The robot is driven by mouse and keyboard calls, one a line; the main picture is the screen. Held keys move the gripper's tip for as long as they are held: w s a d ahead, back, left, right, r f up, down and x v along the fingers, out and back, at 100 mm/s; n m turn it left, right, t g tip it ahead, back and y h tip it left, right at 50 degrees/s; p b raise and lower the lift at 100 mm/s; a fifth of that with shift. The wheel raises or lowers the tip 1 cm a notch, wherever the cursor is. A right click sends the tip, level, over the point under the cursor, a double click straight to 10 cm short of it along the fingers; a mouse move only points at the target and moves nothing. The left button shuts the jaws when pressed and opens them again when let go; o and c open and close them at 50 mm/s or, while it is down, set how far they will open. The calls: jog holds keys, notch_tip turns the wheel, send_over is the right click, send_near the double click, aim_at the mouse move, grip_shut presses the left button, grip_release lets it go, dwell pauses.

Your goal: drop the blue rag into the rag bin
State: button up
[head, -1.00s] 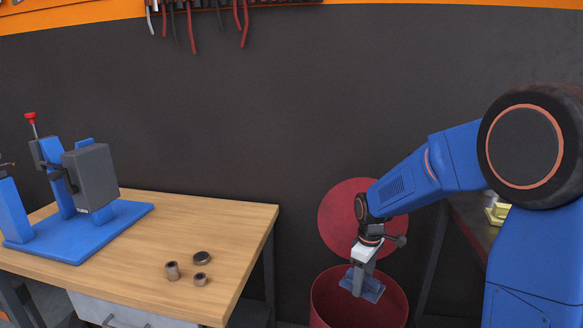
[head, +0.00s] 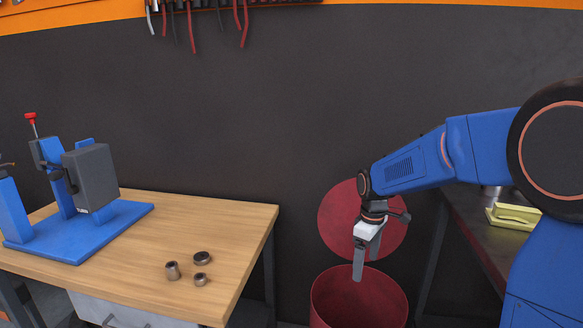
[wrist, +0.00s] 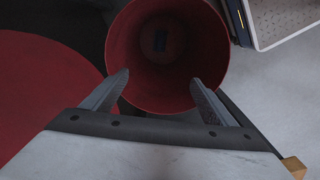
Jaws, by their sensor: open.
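The rag bin (head: 345,305) is a round red bin standing on the floor to the right of the wooden bench, its round red lid (head: 335,222) upright behind it. My gripper (head: 364,270) is open and empty above the bin's mouth. In the wrist view the two fingers (wrist: 160,82) are spread apart over the near part of the bin (wrist: 205,85). The blue rag (wrist: 160,40) shows as a small dark blue patch deep inside the bin in the wrist view. The bin's wall hides it in the head view.
A wooden bench (head: 225,222) at left holds a blue fixture (head: 110,225) and three small metal parts (head: 201,258). A dark table (head: 475,235) at right carries a yellow item (head: 512,216). Tools hang on the wall above.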

notch_tip(320, 180, up, 10)
jog(key=shift+r, duration=0.15)
jog(key=shift+s, duration=0.1)
dwell(0.3)
